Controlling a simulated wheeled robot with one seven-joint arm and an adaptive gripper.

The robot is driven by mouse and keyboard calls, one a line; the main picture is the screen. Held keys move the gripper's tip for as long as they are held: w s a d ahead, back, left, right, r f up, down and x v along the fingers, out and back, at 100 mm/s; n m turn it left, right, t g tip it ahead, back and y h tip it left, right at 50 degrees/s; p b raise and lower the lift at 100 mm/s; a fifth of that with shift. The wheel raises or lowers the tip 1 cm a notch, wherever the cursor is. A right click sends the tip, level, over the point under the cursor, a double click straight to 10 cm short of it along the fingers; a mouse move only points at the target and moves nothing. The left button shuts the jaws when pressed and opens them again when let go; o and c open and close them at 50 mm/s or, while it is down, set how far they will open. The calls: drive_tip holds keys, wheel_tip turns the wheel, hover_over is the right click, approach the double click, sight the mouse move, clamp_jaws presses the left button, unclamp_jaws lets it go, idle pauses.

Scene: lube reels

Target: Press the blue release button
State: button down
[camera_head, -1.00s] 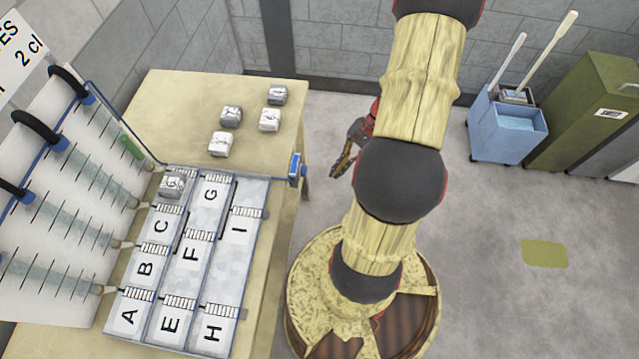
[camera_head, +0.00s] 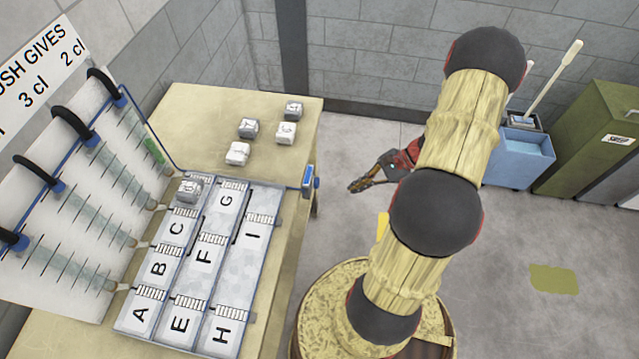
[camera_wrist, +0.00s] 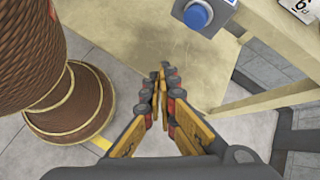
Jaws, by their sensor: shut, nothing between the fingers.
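Several grey and white labelled blocks (camera_head: 237,153) stand on the table (camera_head: 190,105); another sits on the tray. A board with tubes and black hoses (camera_head: 85,190) leans at the left. A blue mop bucket (camera_head: 518,160) and green cabinet (camera_head: 595,135) stand at the back right.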

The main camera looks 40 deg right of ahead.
drive_tip(key=w+a, duration=0.5)
drive_tip(key=w, duration=0.1)
drive_tip(key=shift+b, duration=0.3)
idle(1.4)
drive_tip(key=shift+w+a, duration=0.25)
drive_tip(key=shift+w+a, duration=0.3)
drive_tip(key=shift+w, duration=0.05)
idle(0.9)
drive_tip(key=shift+s+d, duration=0.55)
drive_tip(key=shift+s, duration=0.15)
drive_tip(key=shift+d, duration=0.1)
drive_tip(key=shift+s+d+p, duration=0.2)
drive_tip(key=shift+s+d, duration=0.6)
drive_tip(key=shift+s, duration=0.15)
drive_tip(key=shift+s+d+p, duration=0.2)
drive_tip(key=shift+s+d, duration=0.55)
drive_tip(key=shift+s, duration=0.2)
idle(1.5)
